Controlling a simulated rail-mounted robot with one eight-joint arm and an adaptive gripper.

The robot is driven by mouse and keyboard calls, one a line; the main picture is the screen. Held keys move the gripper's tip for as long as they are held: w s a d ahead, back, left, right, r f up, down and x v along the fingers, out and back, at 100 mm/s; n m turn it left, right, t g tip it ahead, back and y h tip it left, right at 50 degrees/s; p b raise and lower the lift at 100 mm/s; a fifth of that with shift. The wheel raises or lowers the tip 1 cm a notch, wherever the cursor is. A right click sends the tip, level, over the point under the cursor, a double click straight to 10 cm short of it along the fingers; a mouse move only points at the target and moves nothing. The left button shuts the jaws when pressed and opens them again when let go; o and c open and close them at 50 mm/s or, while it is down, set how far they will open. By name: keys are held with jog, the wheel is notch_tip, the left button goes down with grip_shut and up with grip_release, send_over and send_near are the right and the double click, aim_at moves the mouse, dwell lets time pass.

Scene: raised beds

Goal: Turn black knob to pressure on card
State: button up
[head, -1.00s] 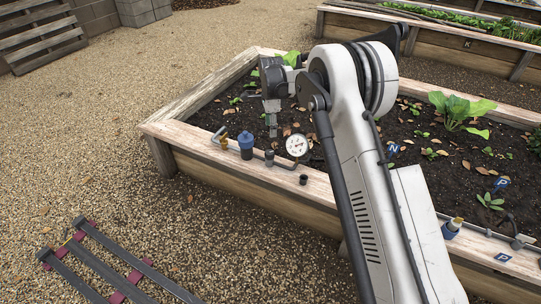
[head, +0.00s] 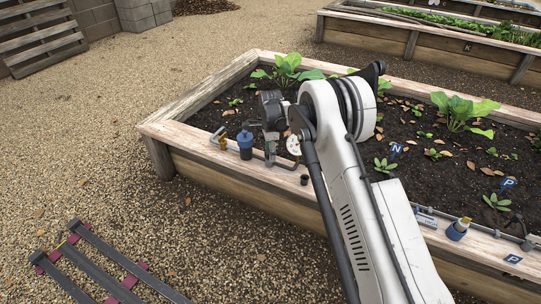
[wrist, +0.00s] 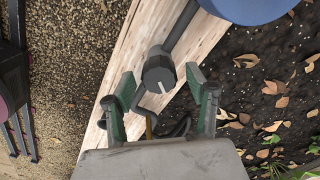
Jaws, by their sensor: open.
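The black knob (wrist: 158,72), with a white pointer line on its face, sits on a dark pipe along the wooden rim in the wrist view. My gripper (wrist: 160,82) is open, with one green-and-grey finger on each side of the knob; I cannot tell whether either touches it. In the head view my gripper (head: 271,148) is low over the rim and hides the knob. The round white pressure gauge (head: 293,145) is partly covered by my arm, and its reading is too small to tell. I see no card that I can make out.
A blue-capped canister (head: 245,142) stands just left of my gripper, with a brass fitting (head: 222,142) beyond it. A small black cup (head: 304,180) is on the rim to the right.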

jog(key=shift+f, duration=0.25)
jog(key=c, duration=1.1)
jog(key=shift+c, duration=0.2)
